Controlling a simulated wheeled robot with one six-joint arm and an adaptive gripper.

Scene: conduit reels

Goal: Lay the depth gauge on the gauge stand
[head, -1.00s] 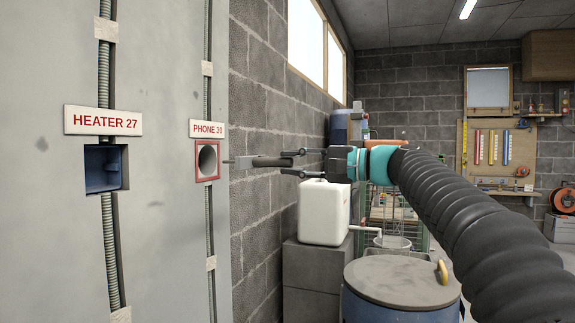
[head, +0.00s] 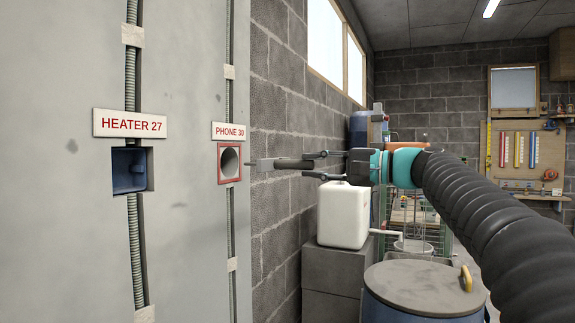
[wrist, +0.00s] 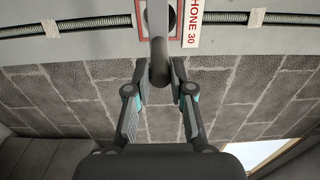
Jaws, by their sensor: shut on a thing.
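The depth gauge (head: 282,163) is a grey block with a dark handle and a thin rod at its front. My gripper (head: 313,164) is shut on its handle and holds it roughly level in the air. In the head view the rod tip is beside the right edge of the red-framed opening under the PHONE 30 sign. In the wrist view the gauge (wrist: 159,60) extends from between the fingers (wrist: 160,88) and overlaps that opening. I cannot make out the gauge stand in either view.
The panel carries the PHONE 30 opening (head: 230,160) and a blue box (head: 129,170) under the HEATER 27 sign (head: 130,123). A white canister (head: 342,215) stands on grey blocks below my gripper. A lidded blue drum (head: 420,300) is in front.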

